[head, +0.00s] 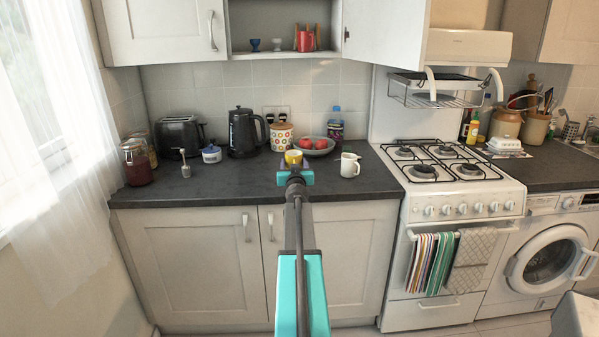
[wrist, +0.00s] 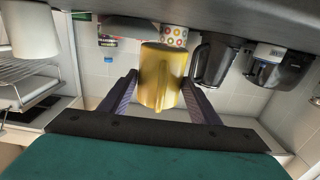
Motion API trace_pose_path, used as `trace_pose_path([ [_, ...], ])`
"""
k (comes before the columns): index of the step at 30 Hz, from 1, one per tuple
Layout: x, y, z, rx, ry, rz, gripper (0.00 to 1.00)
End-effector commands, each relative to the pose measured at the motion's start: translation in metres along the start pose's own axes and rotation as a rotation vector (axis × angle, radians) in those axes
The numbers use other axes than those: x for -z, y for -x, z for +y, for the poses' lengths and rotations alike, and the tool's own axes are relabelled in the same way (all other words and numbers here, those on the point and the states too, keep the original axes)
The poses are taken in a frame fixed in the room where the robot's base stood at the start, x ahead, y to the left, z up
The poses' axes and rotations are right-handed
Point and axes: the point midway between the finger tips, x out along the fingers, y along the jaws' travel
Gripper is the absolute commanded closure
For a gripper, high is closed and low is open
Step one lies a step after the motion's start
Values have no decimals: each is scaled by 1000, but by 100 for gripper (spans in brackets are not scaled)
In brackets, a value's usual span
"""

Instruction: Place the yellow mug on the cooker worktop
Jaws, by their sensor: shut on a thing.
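The yellow mug (head: 293,157) is at the far end of my arm, over the dark counter left of the cooker. My gripper (head: 295,174) is shut on it. In the wrist view, which is upside down, the yellow mug (wrist: 162,78) sits between the two fingers of my gripper (wrist: 162,95). I cannot tell whether its base touches the counter. The white cooker (head: 455,207) stands to the right, its top (head: 489,186) carrying several burners under black grates.
A white mug (head: 350,165) stands right of my gripper. A bowl of red fruit (head: 318,147), a patterned canister (head: 281,136), a black kettle (head: 243,132) and a toaster (head: 180,134) line the back. A wire rack (head: 436,93) hangs above the cooker. The counter's front left (head: 235,187) is clear.

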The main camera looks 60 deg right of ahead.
Motion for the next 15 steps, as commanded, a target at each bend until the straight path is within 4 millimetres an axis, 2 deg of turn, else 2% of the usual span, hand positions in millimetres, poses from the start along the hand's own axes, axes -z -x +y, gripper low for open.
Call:
trace_pose_path([
  [15, 0, -6, 5, -3, -2, 1, 74],
])
